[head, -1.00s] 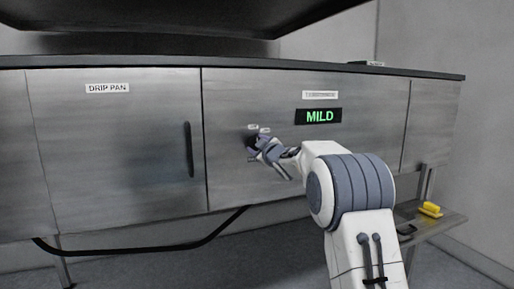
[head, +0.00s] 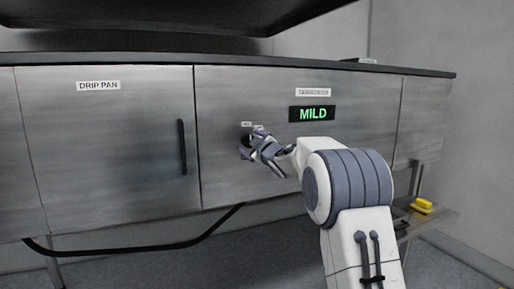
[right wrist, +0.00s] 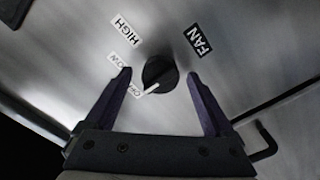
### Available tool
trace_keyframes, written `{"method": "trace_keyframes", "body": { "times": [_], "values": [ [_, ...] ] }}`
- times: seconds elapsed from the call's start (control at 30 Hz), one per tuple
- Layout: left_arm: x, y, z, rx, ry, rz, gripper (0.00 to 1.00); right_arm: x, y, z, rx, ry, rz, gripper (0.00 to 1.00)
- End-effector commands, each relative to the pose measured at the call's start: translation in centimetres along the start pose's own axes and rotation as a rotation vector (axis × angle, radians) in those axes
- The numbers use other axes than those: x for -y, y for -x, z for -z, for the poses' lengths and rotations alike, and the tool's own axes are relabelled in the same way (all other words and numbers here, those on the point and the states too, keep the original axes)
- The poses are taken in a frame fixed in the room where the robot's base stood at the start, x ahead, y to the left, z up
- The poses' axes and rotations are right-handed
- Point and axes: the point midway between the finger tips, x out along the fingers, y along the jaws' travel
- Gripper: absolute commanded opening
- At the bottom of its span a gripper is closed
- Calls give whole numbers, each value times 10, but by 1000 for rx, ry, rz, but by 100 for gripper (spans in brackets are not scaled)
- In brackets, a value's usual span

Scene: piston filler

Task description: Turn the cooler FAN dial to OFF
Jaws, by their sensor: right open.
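The FAN dial (right wrist: 160,72) is a round black knob with a white pointer on the steel panel. In the right wrist view its pointer is toward the lower left, at a small white label (right wrist: 136,92) that is too blurred to read surely. The LOW label (right wrist: 120,64) and HIGH label (right wrist: 125,30) sit further up, and the FAN label (right wrist: 198,40) is at the upper right. My right gripper (right wrist: 158,76) is open, one finger on each side of the dial, with gaps visible. In the head view the right gripper (head: 258,149) partly hides the dial. My left gripper is not in view.
The DRIP PAN door (head: 98,130) with a black handle (head: 182,147) is to the left. A black hose (head: 130,245) hangs below. A yellow object (head: 422,205) lies on a low shelf at right.

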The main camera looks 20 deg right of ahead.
Motion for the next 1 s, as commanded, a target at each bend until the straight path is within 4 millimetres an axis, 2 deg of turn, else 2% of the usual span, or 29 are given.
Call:
{"method": "trace_keyframes", "body": {
  "times": [0.3,0.5,0.67,1.0],
  "values": [
    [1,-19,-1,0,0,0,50,0,61,-2,2,2,-3,88],
    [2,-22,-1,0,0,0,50,0,88,-2,3,0,-2,88],
    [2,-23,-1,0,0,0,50,0,95,-2,3,0,0,88],
    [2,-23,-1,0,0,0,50,0,95,-2,2,1,0,88]
  ]
}}
